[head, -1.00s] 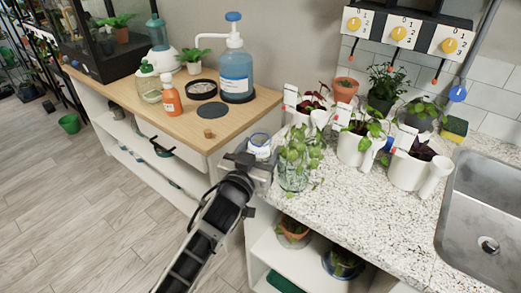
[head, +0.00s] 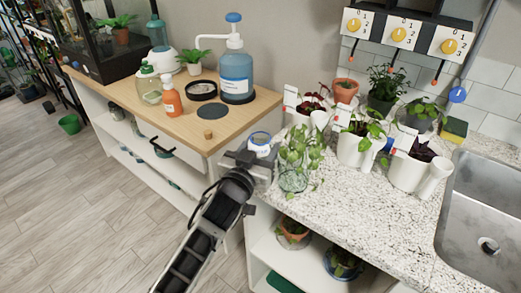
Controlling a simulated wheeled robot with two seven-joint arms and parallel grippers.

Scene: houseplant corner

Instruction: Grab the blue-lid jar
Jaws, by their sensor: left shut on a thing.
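The blue-lid jar (head: 260,141) is a small white jar with a blue ring at its top, at the left end of the speckled counter. My left gripper (head: 258,155) reaches it from the front and is shut on it. The gripper hides the lower part of the jar, so I cannot tell whether its base is clear of the counter. The jar looks about upright. My right gripper is not in view.
A glass of leafy cuttings (head: 293,178) stands just right of the gripper. White pots (head: 359,150) with plants stand further right, before the sink (head: 490,205). The wooden shelf top (head: 235,127) at left holds a blue pump bottle (head: 236,85) and an orange bottle (head: 171,101).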

